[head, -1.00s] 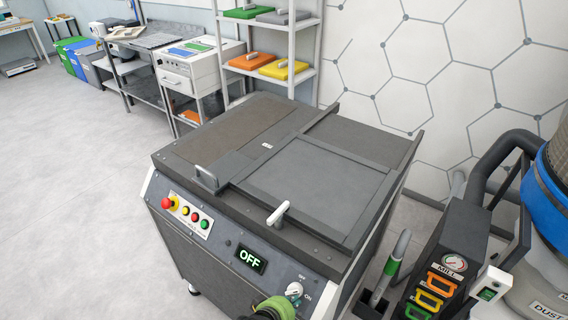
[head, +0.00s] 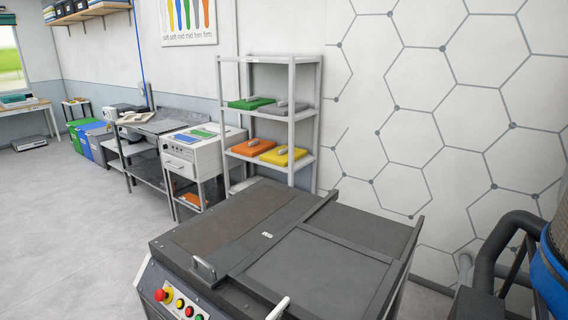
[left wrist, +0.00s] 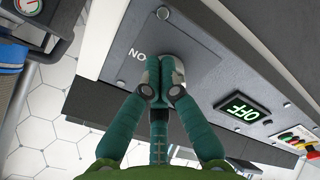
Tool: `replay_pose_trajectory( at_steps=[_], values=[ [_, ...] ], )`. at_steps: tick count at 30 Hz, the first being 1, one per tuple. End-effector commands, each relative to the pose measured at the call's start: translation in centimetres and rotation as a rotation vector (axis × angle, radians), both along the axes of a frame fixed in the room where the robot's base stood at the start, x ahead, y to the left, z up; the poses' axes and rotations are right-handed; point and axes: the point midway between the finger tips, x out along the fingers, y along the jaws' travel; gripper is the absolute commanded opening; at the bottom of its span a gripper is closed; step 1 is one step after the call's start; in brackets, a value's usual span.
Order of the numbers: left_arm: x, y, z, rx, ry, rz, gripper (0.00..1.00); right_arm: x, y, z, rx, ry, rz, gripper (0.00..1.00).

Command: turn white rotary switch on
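The grey grinding machine (head: 330,240) fills the lower middle of the head view; its front panel is mostly below the frame. In the left wrist view the panel shows upside down, with a grey switch plate (left wrist: 205,70) marked ON and a lit display (left wrist: 240,112) reading OFF. My left gripper (left wrist: 163,68) has its green fingers close together at the plate, where the white rotary switch sits. They look shut on its knob, which they almost wholly hide; its angle cannot be told. My right gripper is in neither current view.
A white handle (head: 278,309) sticks up at the machine's front edge. A red button (head: 160,295) is at the panel's left. A shelf rack (head: 292,125) with coloured pads stands behind. Black pipes and a blue drum (head: 552,275) crowd the right.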

Motion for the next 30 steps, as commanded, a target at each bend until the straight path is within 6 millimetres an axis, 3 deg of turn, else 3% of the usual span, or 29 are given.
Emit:
replay_pose_trajectory(
  at_steps=[5,13,21,29,30],
  values=[
    [-0.5,-0.1,0.1,0.000,0.001,0.001,0.00,0.0,0.0,0.5,0.000,0.000,0.000,0.48],
    [-2.3,1.3,2.5,0.002,0.001,-0.001,0.00,0.0,0.0,3.9,0.000,0.000,0.000,0.48],
    [-3.9,2.4,3.6,0.000,0.000,0.000,0.00,0.0,0.0,3.2,0.000,-0.001,0.000,0.48],
    [-4.0,2.5,3.8,0.001,0.001,0.000,0.00,0.0,0.0,3.2,0.000,0.000,0.000,0.48],
    [-4.0,2.5,3.8,0.001,0.001,0.000,0.00,0.0,0.0,3.2,0.000,-0.001,0.000,0.44]
  ],
)
